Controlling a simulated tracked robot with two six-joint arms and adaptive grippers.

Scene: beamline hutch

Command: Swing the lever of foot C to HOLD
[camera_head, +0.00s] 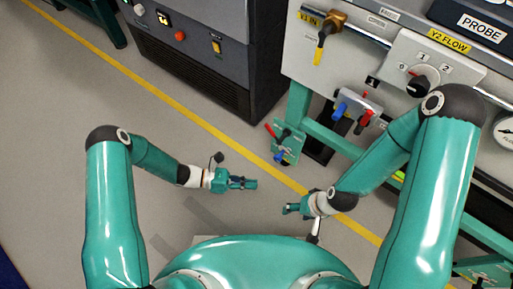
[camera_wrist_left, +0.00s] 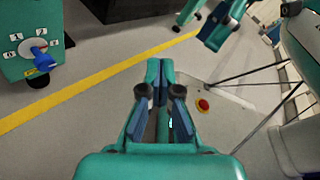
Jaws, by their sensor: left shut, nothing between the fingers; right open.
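A teal unit (camera_head: 287,141) with a red lever (camera_head: 270,131) and a blue part (camera_head: 279,156) stands low by the bench's front leg.
The bench panel (camera_head: 300,62) carries a yellow-handled valve (camera_head: 325,40), a Y2 FLOW knob (camera_head: 420,83) and red and blue levers (camera_head: 352,110). A dark cabinet (camera_head: 205,60) stands behind. A yellow line (camera_head: 185,118) crosses the floor, which is clear on the left.

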